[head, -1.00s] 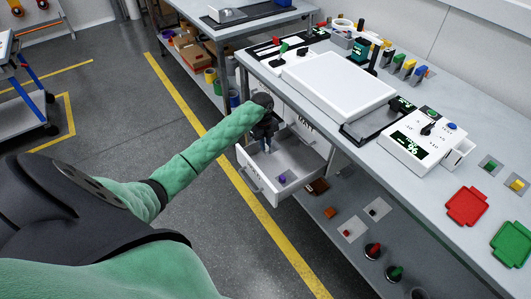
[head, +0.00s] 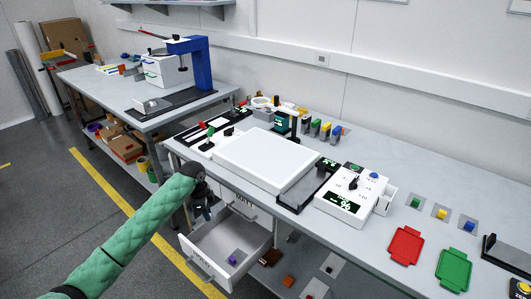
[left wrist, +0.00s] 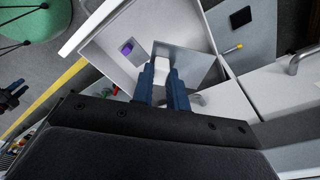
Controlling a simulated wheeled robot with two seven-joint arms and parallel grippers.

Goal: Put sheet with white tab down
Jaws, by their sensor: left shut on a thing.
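My left gripper (head: 203,214) is at the open drawer (head: 198,263) under the bench edge. In the left wrist view its blue fingers (left wrist: 165,88) are shut on the white tab (left wrist: 162,68) of a thin grey sheet (left wrist: 192,64). The sheet is over the drawer; I cannot tell whether it touches the drawer floor. In the head view the sheet is hardly visible behind the gripper. A dark shape (left wrist: 12,95) at the left edge of the wrist view may be my right gripper; its fingers are unclear.
A small purple object (head: 232,260) lies in the drawer. On the bench above are a white light panel (head: 265,158), a control box (head: 352,196), and red (head: 405,246) and green (head: 453,270) trays. Several coloured parts stand at the back.

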